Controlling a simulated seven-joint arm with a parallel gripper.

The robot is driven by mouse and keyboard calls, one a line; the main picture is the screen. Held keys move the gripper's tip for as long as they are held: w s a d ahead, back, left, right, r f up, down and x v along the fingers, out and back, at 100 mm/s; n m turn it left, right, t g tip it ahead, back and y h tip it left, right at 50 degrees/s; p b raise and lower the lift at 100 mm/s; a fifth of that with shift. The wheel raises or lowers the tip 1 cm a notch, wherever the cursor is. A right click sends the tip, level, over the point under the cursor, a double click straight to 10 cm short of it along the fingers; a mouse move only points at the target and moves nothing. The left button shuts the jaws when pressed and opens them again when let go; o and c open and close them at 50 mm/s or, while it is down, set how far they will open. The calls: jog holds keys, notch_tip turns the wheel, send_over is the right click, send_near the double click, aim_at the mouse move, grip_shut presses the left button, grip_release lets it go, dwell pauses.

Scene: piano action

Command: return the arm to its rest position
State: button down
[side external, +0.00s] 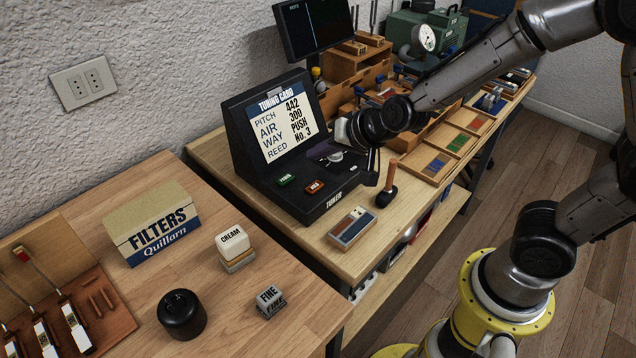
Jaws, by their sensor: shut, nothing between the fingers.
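My arm reaches in from the upper right, and its wrist hangs over the right side of the black tuner console (262,155). My gripper (368,168) is below the wrist, dark against the console, near the console's knob (334,157). It is shut with nothing held. The fingertips are hard to make out, and I cannot tell whether they touch the console. The console shows a tuning card (284,125), a green button (286,180) and a red button (315,186).
A wooden-handled tool (389,182) stands upright right of the console, close to my gripper. Wooden trays (437,163) and a monitor (313,27) stand behind. The filters box (151,224) is on the left table. Open floor lies right.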

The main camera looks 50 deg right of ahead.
jog(key=s+d+r+n+t, duration=0.1)
jog(key=s+r, duration=0.3)
jog(key=r, duration=0.3)
jog(key=s+d+r+n+t, duration=0.1)
jog(key=s+d+r, duration=0.15)
jog(key=r, duration=0.55)
jog(key=s+d+f+n+g, duration=0.1)
jog(key=s+f+n+g, duration=0.1)
jog(key=s, duration=0.7)
jog(key=s+d+f+n+g, duration=0.1)
jog(key=s+f+n+g, duration=0.2)
jog(key=s, duration=0.6)
jog(key=shift+f+n+g+h, duration=0.15)
jog(key=shift+n+g+h, duration=0.15)
jog(key=shift+n+h, duration=0.15)
